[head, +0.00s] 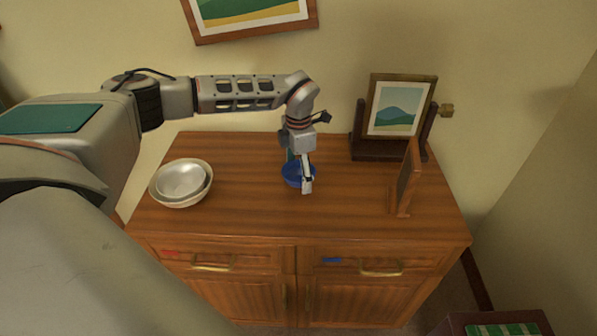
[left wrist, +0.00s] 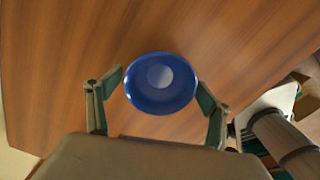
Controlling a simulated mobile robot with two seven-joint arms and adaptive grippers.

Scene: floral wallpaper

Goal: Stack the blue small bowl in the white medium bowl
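The blue small bowl (head: 293,178) stands on the wooden cabinet top, right of a pale bowl pair. My left gripper (head: 300,174) points down over it, one finger in front of the bowl. In the left wrist view, the blue bowl (left wrist: 160,97) lies between the two spread fingertips (left wrist: 161,83), one close to each side. I cannot tell whether they touch its rim. A smaller white bowl (head: 181,182), apparently the medium one, sits inside a larger off-white bowl (head: 166,201) at the cabinet's left. My right gripper is not in view.
A picture in a stand (head: 397,109) is at the back right of the cabinet top (head: 245,205). A small upright wooden frame (head: 405,180) stands in front of it. The top between the pale bowls and the blue bowl is clear.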

